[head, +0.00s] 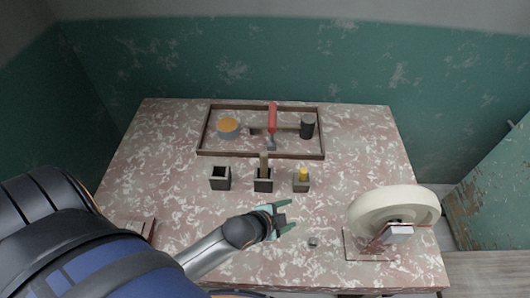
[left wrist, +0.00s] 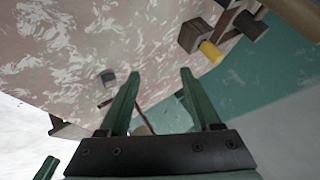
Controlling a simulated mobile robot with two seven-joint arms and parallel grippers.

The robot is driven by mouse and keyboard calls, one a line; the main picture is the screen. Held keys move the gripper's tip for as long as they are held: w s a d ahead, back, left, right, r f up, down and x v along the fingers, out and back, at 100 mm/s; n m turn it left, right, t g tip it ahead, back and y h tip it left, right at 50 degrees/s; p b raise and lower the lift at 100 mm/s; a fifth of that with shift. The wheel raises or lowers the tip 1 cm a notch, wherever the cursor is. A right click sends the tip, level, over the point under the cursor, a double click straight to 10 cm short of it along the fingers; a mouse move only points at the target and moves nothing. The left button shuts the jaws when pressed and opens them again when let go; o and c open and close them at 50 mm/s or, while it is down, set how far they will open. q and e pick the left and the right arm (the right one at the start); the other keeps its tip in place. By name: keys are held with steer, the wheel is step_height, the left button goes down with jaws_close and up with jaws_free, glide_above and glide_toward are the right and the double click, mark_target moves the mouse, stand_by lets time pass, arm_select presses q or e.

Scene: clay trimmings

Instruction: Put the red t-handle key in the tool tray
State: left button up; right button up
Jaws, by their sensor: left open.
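My left gripper (head: 283,218) is open and empty above the table's front middle; its fingers (left wrist: 160,90) also show in the left wrist view. A red-handled tool (head: 272,117) with a grey end lies in a wooden-rimmed tray (head: 205,130) at the back, well beyond the gripper. I cannot tell whether it is the t-handle key. A thin dark red line (left wrist: 140,108) shows between the fingers in the left wrist view; what it belongs to is unclear. My right gripper is not in view.
The tray also holds an orange-topped round pot (head: 228,128) and a dark cylinder (head: 307,126). Three small square holders (head: 220,180) stand before it. A cream wheel (head: 380,208) stands at right. A small grey piece (head: 313,241) lies near the gripper.

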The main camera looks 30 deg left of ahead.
arm_select(q)
steer(key=s+f+n, duration=0.1)
steer(key=s+n, duration=0.2)
steer(key=s+f+n, duration=0.1)
steer(key=s+n, duration=0.2)
steer(key=s, duration=0.1)
steer(key=s+f+n, duration=0.2)
steer(key=s+n, duration=0.1)
steer(key=shift+s, duration=0.15)
stand_by(0.6)
